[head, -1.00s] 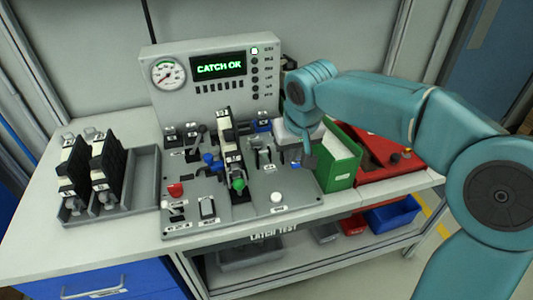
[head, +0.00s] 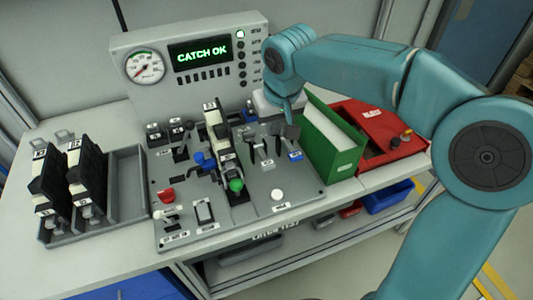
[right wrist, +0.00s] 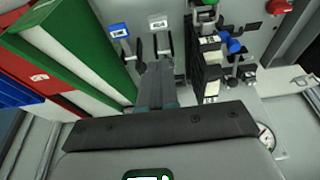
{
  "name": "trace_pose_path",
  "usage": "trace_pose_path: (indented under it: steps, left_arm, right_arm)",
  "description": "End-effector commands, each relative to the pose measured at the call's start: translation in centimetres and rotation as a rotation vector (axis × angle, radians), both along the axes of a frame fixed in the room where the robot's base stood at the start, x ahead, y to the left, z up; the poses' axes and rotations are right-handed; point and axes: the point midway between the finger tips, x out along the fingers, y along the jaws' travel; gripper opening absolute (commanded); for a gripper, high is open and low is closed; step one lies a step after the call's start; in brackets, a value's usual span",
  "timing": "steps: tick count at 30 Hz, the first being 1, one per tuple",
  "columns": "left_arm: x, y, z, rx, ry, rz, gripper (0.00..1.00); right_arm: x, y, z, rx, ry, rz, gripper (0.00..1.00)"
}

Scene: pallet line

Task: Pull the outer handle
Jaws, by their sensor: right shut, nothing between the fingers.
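The grey catch test panel (head: 295,190) lies on the bench and carries several small levers. Two upright levers stand side by side near its right edge, the left one (head: 252,150) and the right one (head: 266,158). Which is the outer handle is not clear from the labels. In the right wrist view, the lever nearer the green box (right wrist: 139,48) and the other lever (right wrist: 163,46) show just beyond my fingertips. My right gripper (head: 285,131) is shut and empty, close behind these levers; contact cannot be told. It also shows in the right wrist view (right wrist: 157,72). My left gripper is out of view.
A green box (head: 335,162) stands close right of the panel, with a red case (head: 375,135) beyond. A display reading CATCH OK (head: 200,53) stands behind. A black catch unit (head: 222,140) is mid-panel. A grey tray (head: 128,185) with black units sits left.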

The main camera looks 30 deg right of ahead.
Motion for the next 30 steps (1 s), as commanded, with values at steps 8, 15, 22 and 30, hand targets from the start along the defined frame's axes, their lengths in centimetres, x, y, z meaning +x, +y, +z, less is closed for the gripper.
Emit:
trace_pose_path:
  steps: [8,15,22,30]
  left_arm:
    - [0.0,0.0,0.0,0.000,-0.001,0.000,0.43]
    - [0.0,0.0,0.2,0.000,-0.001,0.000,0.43]
    - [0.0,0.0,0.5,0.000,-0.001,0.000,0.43]
    - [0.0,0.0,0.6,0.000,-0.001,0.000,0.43]
  right_arm:
    - [0.7,-0.1,-3.0,0.000,0.006,0.000,0.00]
    - [2.4,-0.4,-8.0,0.001,0.007,-0.001,0.00]
    - [3.0,-0.5,-11.9,0.001,0.005,0.002,0.00]
    - [3.1,-0.5,-13.6,0.001,0.002,0.001,0.00]
